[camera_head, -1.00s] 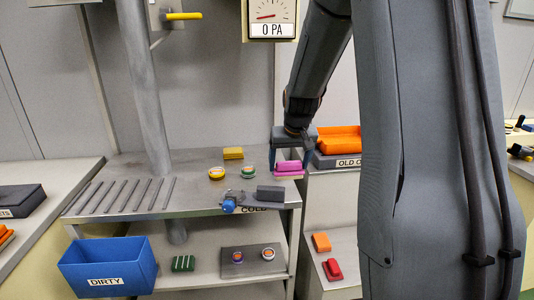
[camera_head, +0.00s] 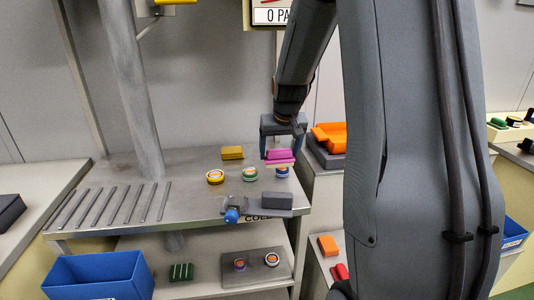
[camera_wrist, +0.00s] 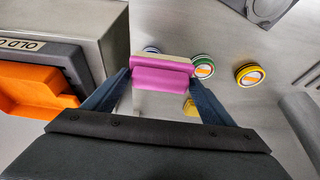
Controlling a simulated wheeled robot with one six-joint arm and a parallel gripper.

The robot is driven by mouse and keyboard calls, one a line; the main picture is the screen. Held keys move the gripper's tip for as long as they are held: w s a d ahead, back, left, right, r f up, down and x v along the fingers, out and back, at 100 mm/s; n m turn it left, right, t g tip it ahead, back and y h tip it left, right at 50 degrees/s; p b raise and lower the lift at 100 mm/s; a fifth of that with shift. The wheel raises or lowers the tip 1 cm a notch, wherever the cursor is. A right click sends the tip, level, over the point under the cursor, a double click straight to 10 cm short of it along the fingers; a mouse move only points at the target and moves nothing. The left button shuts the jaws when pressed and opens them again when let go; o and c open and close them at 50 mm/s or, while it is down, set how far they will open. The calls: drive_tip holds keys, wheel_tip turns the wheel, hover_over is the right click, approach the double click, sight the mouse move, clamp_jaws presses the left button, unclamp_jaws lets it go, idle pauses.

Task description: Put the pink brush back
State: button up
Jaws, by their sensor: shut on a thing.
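The pink brush (camera_head: 280,155) is a magenta block with a pale underside. It also shows in the wrist view (camera_wrist: 162,74), held between two blue fingers. My gripper (camera_head: 281,150) is shut on the brush, above the right end of the metal table (camera_head: 190,212). In the wrist view my gripper (camera_wrist: 160,85) points at the table top, and the brush partly covers a blue-rimmed round tin (camera_head: 282,172). I cannot tell the exact gap between brush and table.
A yellow block (camera_head: 232,153), a yellow tin (camera_head: 215,176) and a green tin (camera_head: 250,174) stand left of the brush. A blue-ended tap (camera_head: 232,215) and grey block (camera_head: 277,201) are at the front edge. Orange parts (camera_head: 330,136) lie right. A blue bin (camera_head: 100,278) stands below.

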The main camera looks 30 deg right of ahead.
drive_tip(key=shift+w, duration=0.1)
drive_tip(key=w+d+p, duration=0.1)
drive_tip(key=w, duration=0.5)
drive_tip(key=w+d+f+p, duration=0.1)
drive_tip(key=w+d+p, duration=0.1)
drive_tip(key=w, duration=0.4)
drive_tip(key=w+d+f+p, duration=0.1)
drive_tip(key=w+d, duration=0.1)
drive_tip(key=w, duration=0.4)
drive_tip(key=shift+w+d+f+p, duration=0.2)
drive_tip(key=shift+w+d+p, duration=0.05)
drive_tip(key=shift+p, duration=0.1)
wheel_tip(320, 180, down, 4)
drive_tip(key=shift+f+p, duration=0.1)
drive_tip(key=shift+p, duration=0.65)
drive_tip(key=shift+w, duration=0.2)
drive_tip(key=shift+c, duration=0.7)
drive_tip(key=o, duration=1.3)
drive_tip(key=shift+o, duration=0.2)
drive_tip(key=shift+f, duration=0.15)
